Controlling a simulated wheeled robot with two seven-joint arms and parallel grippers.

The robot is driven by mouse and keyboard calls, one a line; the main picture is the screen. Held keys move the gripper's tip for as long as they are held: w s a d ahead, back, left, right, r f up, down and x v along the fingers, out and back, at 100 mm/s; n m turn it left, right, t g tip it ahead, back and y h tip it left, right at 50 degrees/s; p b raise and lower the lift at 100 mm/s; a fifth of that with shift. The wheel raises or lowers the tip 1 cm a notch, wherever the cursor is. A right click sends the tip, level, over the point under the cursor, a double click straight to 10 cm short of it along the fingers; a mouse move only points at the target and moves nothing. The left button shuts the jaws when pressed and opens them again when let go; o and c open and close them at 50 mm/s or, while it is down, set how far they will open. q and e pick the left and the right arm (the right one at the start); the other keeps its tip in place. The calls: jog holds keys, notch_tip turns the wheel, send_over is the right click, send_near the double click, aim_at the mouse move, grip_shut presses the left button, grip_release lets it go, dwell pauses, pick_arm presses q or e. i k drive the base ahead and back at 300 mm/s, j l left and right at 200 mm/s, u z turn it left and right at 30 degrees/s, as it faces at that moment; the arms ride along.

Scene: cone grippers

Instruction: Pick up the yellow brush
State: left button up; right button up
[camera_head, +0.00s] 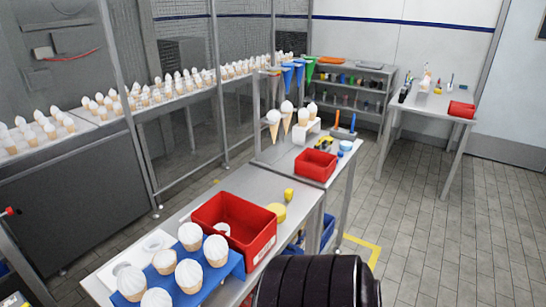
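No object can be identified for certain as the yellow brush. A small yellow object (289,195) stands on the near metal table, behind the red bin, and a flatter, rounded yellow object (277,212) lies just in front of it. Both are too small to tell what they are. Neither of my grippers is in view. A black ribbed cylinder at the bottom centre looks like part of my own arm and covers the near table's right front corner.
The near table (178,214) holds a red bin (207,213) and a blue rack (236,269) of several white-topped cones. A smaller red bin (315,164) is on the middle table. A far table (427,104) stands back right. The tiled floor (450,220) at right is clear.

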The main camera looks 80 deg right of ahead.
aim_at(288, 193)
jog(key=l+z, duration=0.1)
jog(key=z, duration=2.4)
